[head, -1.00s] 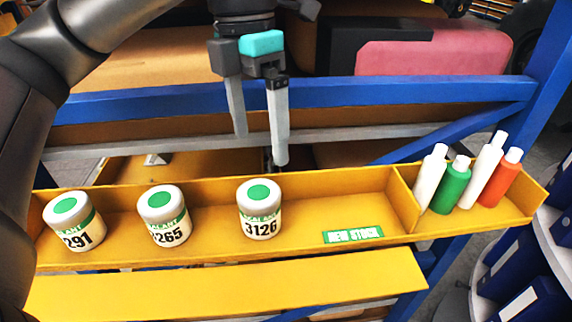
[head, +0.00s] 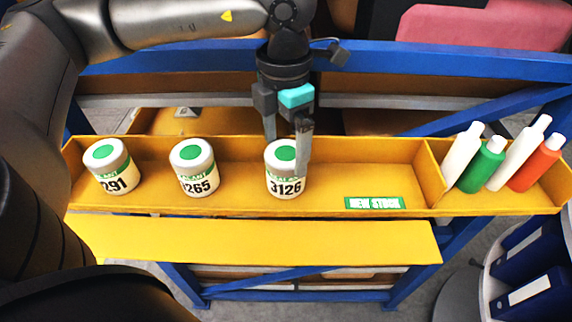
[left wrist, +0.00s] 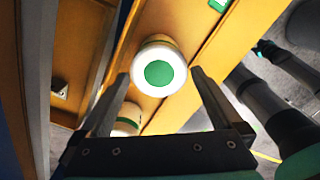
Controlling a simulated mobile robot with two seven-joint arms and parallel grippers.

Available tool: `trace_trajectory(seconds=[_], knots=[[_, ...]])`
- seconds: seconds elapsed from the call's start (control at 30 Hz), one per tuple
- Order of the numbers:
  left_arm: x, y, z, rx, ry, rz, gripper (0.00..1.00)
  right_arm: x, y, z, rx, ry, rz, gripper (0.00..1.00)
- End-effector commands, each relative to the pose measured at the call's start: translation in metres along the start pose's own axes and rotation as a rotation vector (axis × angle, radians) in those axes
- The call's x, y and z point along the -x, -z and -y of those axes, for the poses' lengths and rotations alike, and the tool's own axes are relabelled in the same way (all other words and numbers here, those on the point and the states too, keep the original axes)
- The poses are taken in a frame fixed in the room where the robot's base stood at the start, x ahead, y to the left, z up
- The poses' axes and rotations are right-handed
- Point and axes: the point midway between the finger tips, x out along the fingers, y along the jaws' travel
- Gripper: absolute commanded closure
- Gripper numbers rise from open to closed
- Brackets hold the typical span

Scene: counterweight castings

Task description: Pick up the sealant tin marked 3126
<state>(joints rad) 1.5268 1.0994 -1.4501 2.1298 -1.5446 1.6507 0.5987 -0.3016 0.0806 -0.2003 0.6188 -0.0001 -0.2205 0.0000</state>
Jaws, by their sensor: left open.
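The sealant tin marked 3126 (head: 285,180) stands upright in the yellow tray, with a white lid and a green dot on top. My left gripper (head: 287,150) is open, pointing down over this tin, with one finger passing in front of its right side in the head view. In the left wrist view the tin's lid (left wrist: 159,73) shows ahead of and between the two open fingers (left wrist: 158,85). I cannot tell whether the fingers touch it. Two similar tins, one ending in 265 (head: 197,180) and one ending in 291 (head: 117,178), stand to its left. My right gripper is not in view.
The yellow tray (head: 345,165) has free room right of the 3126 tin, by a green NEW STOCK label (head: 374,203). A divider separates several bottles (head: 482,165) at the right end. A blue rack beam (head: 430,68) runs behind the tray.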

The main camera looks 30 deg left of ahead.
Motion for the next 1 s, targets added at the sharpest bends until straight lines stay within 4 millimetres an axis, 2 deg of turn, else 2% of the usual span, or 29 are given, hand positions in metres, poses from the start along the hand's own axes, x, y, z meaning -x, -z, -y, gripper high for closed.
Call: trace_trajectory(seconds=[0.1,0.23,0.53,1.0], knots=[[-0.013,-0.001,-0.001,0.0,0.001,-0.003,0.0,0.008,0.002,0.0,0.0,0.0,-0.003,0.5],[-0.029,-0.001,-0.001,0.001,0.0,-0.003,0.0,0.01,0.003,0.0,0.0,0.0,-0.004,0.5],[-0.035,-0.001,-0.001,0.001,0.0,0.0,0.0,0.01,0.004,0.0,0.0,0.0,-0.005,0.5],[-0.034,-0.001,-0.001,0.001,0.0,0.0,0.52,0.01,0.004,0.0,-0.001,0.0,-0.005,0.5]])
